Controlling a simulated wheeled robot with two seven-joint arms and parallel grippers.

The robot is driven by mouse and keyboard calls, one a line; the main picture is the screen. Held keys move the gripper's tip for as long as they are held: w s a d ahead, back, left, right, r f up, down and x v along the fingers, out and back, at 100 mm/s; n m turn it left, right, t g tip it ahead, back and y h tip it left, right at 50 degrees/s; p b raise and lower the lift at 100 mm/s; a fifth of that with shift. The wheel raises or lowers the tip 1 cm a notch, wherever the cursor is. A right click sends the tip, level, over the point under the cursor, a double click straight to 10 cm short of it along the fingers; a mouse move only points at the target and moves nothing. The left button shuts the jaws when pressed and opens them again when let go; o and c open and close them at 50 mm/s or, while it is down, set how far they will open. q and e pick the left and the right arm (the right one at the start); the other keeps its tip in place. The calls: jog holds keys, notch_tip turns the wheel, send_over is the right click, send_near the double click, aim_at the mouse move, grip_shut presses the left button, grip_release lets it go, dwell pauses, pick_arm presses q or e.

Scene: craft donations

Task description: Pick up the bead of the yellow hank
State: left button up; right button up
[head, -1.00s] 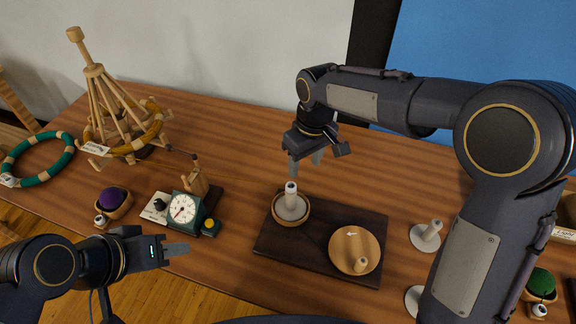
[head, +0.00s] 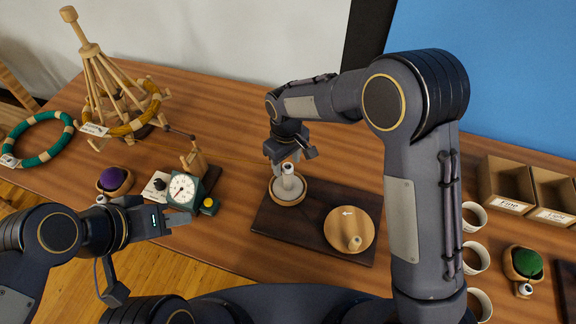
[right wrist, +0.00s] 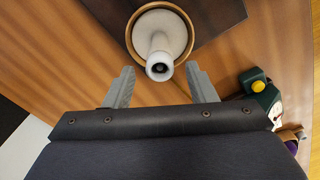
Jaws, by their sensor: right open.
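A pale bead (right wrist: 160,66) with a dark hole tops a pale upright post in a round wooden dish (head: 298,202). The bead also shows in the head view (head: 288,168). The yellow hank (head: 132,126) hangs around the wooden swift (head: 97,75) at the far left. I cannot tell which hank this bead belongs to. My right gripper (head: 285,170) is open above the dish. In the right wrist view its fingers (right wrist: 161,88) stand either side of the bead, apart from it.
A dark board (head: 285,230) carries the dish and a second wooden dish (head: 340,220) with a small knob. A dial scale (head: 183,190) stands left of the board. Several pale cups (head: 473,214) and open boxes (head: 505,182) stand on the right. The table behind the board is clear.

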jog(key=c, duration=1.1)
jog(key=shift+o, duration=0.2)
jog(key=shift+r, duration=0.1)
